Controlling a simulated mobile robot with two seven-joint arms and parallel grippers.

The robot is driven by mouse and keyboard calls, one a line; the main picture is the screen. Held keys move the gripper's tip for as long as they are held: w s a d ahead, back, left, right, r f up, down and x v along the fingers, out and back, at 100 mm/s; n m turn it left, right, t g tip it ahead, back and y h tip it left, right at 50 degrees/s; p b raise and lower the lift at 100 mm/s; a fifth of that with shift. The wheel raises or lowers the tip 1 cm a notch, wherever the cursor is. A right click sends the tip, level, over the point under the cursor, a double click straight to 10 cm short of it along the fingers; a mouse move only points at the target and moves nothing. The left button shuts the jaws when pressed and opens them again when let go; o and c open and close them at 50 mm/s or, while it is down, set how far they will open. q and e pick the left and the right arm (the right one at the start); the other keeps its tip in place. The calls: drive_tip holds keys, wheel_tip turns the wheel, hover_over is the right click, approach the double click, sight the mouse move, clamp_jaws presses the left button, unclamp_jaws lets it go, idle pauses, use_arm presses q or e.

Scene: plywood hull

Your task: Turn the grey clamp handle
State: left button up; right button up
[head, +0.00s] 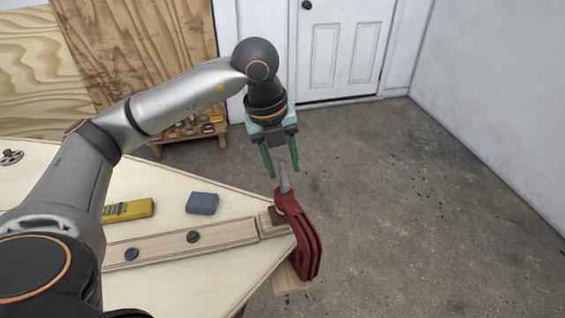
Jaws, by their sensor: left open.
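A red clamp (301,236) grips the right corner of the plywood workbench. Its grey handle (284,177) points up from the top of the clamp. My left gripper (282,172) has two green fingers pointing down and spread apart. In the picture the handle's upper end shows between the fingertips, nearer the right one. I cannot tell whether the fingers are level with the handle or whether either touches it. My right gripper is not in view.
On the plywood bench top (180,285) lie a wooden strip (165,245) with dark round knobs, a blue-grey block (202,203) and a yellow tool (128,210). A small low table (190,130) with small items stands behind. The floor to the right is clear.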

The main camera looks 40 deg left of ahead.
use_arm(q)
wheel_tip(320, 180, up, 12)
drive_tip(key=s+a+p, duration=0.1)
drive_tip(key=s+p, duration=0.1)
drive_tip(key=shift+a+r, duration=0.15)
drive_tip(key=shift+a, duration=0.05)
idle(0.7)
